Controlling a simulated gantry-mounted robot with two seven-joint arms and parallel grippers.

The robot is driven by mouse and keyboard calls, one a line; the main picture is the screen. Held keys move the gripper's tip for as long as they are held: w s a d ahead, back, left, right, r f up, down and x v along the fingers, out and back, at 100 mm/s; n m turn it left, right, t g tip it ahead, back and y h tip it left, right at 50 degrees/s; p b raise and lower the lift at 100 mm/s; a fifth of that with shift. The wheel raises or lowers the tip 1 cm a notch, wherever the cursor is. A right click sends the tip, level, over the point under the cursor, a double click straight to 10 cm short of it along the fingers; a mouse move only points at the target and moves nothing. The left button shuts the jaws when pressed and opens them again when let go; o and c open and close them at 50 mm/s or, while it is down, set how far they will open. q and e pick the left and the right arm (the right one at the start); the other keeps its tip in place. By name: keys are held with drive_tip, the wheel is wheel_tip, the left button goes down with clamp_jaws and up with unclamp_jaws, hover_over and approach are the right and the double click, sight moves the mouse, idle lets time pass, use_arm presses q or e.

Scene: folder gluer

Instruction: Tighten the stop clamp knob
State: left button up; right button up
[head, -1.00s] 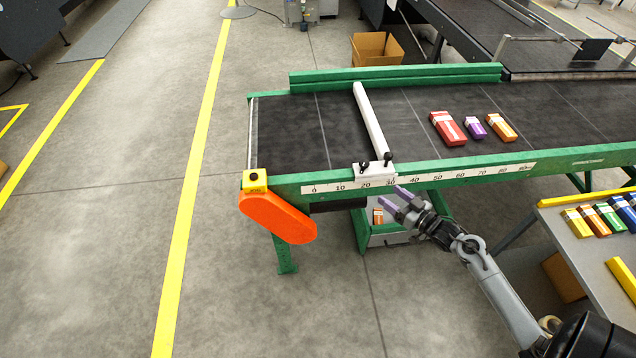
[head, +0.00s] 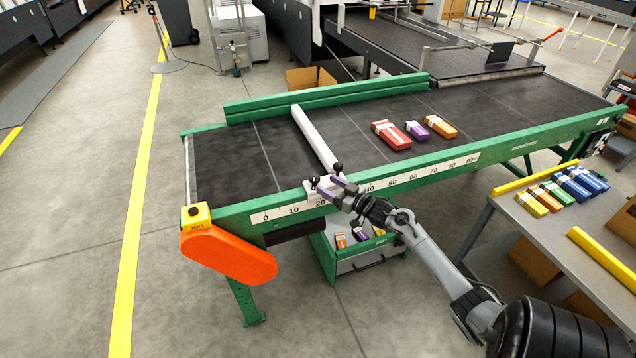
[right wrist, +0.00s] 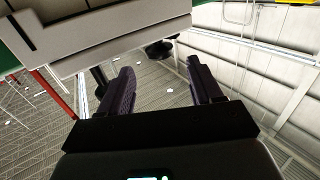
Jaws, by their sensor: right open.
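The white stop clamp (head: 318,192) sits on the green front rail over the number scale, at the end of a white stop bar (head: 315,137) that crosses the belt. A black clamp knob (head: 338,168) stands on it. In the right wrist view the fingers (right wrist: 160,66) are open and empty. A round black knob (right wrist: 159,49) shows just beyond the gap between the fingertips, below the pale clamp block (right wrist: 110,38). I cannot tell whether they touch. My left gripper is out of view.
Red, purple and orange cartons (head: 390,135) lie on the dark belt. An orange guard (head: 228,257) and yellow jog box (head: 195,215) are at the near left corner. A green-framed bin (head: 325,262) with cartons is below. A grey side table (head: 515,225) stands right.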

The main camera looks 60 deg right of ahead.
sight(319, 180)
drive_tip(key=shift+w+d+b, duration=0.2)
drive_tip(key=shift+w+b, duration=0.05)
drive_tip(key=shift+w, duration=1.1)
drive_tip(key=shift+w+d+b, duration=0.15)
drive_tip(key=shift+w+b, duration=0.1)
drive_tip(key=shift+w, duration=1.05)
drive_tip(key=shift+c, duration=0.4)
drive_tip(key=c, duration=0.9)
